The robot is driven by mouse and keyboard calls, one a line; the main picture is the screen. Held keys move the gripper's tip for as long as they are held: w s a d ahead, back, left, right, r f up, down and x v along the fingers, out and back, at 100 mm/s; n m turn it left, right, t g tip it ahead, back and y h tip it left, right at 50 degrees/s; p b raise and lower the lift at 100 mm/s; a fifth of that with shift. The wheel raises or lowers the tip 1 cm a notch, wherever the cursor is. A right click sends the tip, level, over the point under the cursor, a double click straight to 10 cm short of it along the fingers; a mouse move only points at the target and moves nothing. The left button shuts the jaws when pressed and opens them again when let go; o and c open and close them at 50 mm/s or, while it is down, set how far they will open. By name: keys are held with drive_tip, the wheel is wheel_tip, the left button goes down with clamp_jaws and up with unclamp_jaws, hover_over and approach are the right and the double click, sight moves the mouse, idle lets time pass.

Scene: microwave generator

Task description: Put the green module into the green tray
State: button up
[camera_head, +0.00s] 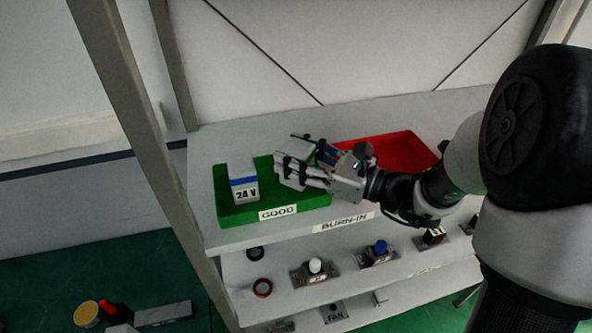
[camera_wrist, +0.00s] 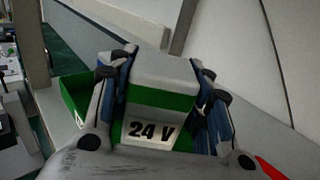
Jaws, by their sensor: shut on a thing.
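My gripper (camera_head: 298,160) is shut on the green module, a pale grey block with a green band and a "24 V" label. The green module (camera_wrist: 157,98) shows between the two fingers in the wrist view. In the head view its pale body is partly hidden by the fingers, over the right part of the green tray (camera_head: 240,214). I cannot tell whether it touches the tray floor. The green tray is labelled "GOOD"; part of it also shows left of the fingers in the wrist view (camera_wrist: 76,88).
A pale block with a blue band and "24 V" (camera_head: 243,182) stands in the left of the green tray. A red tray (camera_head: 395,150) is to the right, behind my gripper. The shelf below has knobs and rings. A frame post (camera_head: 150,140) rises at the left.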

wheel_tip(320, 180, down, 4)
drive_tip(key=shift+f+b, duration=0.15)
drive_tip(key=shift+b, duration=0.15)
drive_tip(key=shift+s, duration=0.1)
drive_tip(key=o, duration=1.2)
drive_tip(key=shift+f, duration=0.1)
